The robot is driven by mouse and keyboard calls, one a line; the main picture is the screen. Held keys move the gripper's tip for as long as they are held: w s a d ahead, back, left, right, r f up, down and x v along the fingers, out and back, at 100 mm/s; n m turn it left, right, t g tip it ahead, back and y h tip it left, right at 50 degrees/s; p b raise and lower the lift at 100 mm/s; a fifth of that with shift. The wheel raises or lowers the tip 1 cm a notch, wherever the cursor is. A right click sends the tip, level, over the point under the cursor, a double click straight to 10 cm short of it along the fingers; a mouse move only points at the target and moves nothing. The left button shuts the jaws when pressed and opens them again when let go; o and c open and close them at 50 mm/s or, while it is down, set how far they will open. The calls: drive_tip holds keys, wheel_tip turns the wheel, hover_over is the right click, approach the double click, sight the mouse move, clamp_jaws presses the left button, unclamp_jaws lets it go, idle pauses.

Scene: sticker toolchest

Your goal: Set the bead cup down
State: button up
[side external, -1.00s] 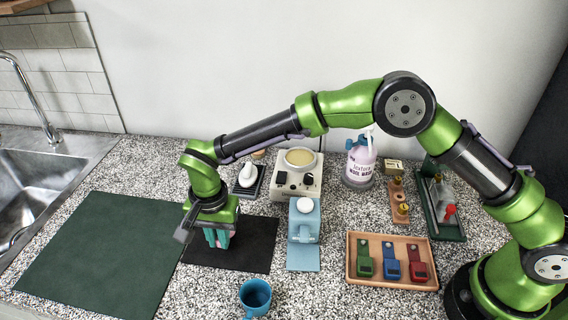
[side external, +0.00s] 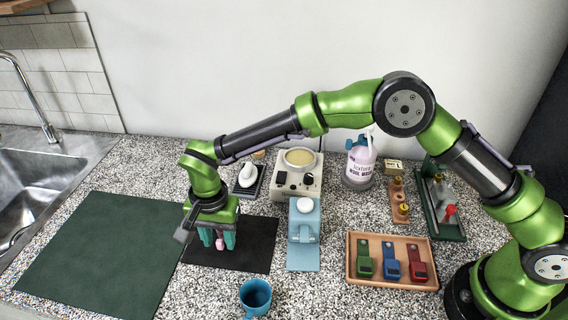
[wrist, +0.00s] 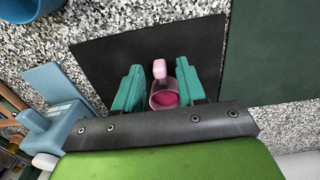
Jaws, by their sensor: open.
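The bead cup (wrist: 163,96) is pink, with a handle on one side and a deeper pink inside. It stands on the black mat (wrist: 205,48), between my gripper's fingers. In the side view the cup (side external: 220,243) shows only in part between the fingers, near the left part of the black mat (side external: 255,246). My gripper (side external: 219,240) points down over it. In the wrist view my gripper's teal fingers (wrist: 160,88) are open, with a gap on each side of the cup. Part of the cup is hidden by the gripper body.
A dark green mat (side external: 90,255) lies to the left. A light blue stand (side external: 303,250) is just right of the black mat, and a blue mug (side external: 255,297) is in front. A tray (side external: 391,283) with several coloured tags is further right.

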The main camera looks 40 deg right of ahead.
sight(220, 240)
drive_tip(key=d+r+n+t, duration=0.1)
drive_tip(key=d+r, duration=0.2)
drive_tip(key=r, duration=0.6)
drive_tip(key=d+r, duration=0.3)
drive_tip(key=r, duration=0.6)
drive_tip(key=s+d+r+n+t+y, duration=0.1)
drive_tip(key=s+d+r, duration=0.2)
drive_tip(key=d, duration=0.3)
drive_tip(key=s+d+r+n+t, duration=0.1)
drive_tip(key=s+d+r, duration=0.15)
drive_tip(key=d, duration=0.25)
drive_tip(key=s+d+f+n+t+y, duration=0.1)
drive_tip(key=s+d+t, duration=0.3)
drive_tip(key=s+d, duration=0.9)
drive_tip(key=shift+s+d+f+n, duration=0.15)
drive_tip(key=shift+s+f+n, duration=0.05)
drive_tip(key=shift+s+n, duration=0.25)
